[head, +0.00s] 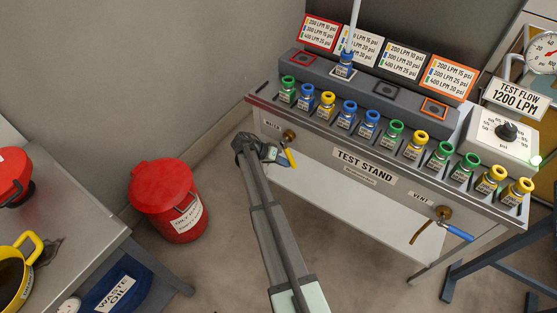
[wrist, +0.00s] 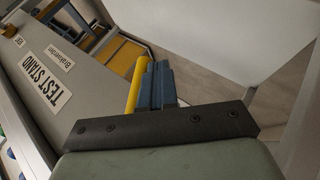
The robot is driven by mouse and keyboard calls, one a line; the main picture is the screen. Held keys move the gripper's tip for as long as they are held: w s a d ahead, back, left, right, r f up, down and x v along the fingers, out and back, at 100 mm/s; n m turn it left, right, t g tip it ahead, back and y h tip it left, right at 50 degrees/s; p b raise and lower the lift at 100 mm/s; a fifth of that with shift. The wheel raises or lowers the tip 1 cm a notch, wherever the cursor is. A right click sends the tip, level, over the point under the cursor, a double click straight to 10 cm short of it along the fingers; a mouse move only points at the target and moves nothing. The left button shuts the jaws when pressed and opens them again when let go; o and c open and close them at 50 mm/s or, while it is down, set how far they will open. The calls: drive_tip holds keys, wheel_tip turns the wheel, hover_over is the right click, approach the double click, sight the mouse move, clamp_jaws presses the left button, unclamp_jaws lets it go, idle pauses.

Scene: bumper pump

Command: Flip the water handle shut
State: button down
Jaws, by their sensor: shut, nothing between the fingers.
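The water valve (head: 289,135) is a brass fitting on the left of the test stand's front panel, beside the label WATER. Its yellow handle (head: 291,158) hangs down from the fitting, tilted slightly right. In the wrist view the yellow handle (wrist: 136,84) lies just left of my fingers. My gripper (head: 270,153) is just left of the handle in the head view, and its closed fingers also show in the wrist view (wrist: 158,82). They hold nothing and are beside the handle; I cannot tell if they touch it.
The test stand (head: 340,160) carries a row of colored-top bottles. A vent valve (head: 443,212) with a blue handle (head: 460,233) is at its right. A red bin (head: 166,198) stands on the floor to the left. The space below the front panel looks open.

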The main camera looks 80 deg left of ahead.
sight(292, 164)
drive_tip(key=shift+n+t+h, duration=0.4)
drive_tip(key=shift+t+h, duration=0.3)
drive_tip(key=shift+t, duration=0.1)
drive_tip(key=w+d+r, duration=0.1)
drive_tip(key=w+d, duration=0.1)
drive_tip(key=shift+w+d+r, duration=0.35)
drive_tip(key=shift+w+d+r+n+t+h, duration=0.35)
drive_tip(key=shift+r+n+t+h, duration=0.1)
drive_tip(key=shift+r+t, duration=0.35)
drive_tip(key=shift+w+d+r+n+t+h, duration=0.4)
drive_tip(key=shift+r+t+h, duration=0.15)
drive_tip(key=shift+t, duration=0.4)
drive_tip(key=shift+w+d+r+n+t+h, duration=0.35)
drive_tip(key=shift+r+t+h, duration=0.05)
drive_tip(key=shift+r+t, duration=0.4)
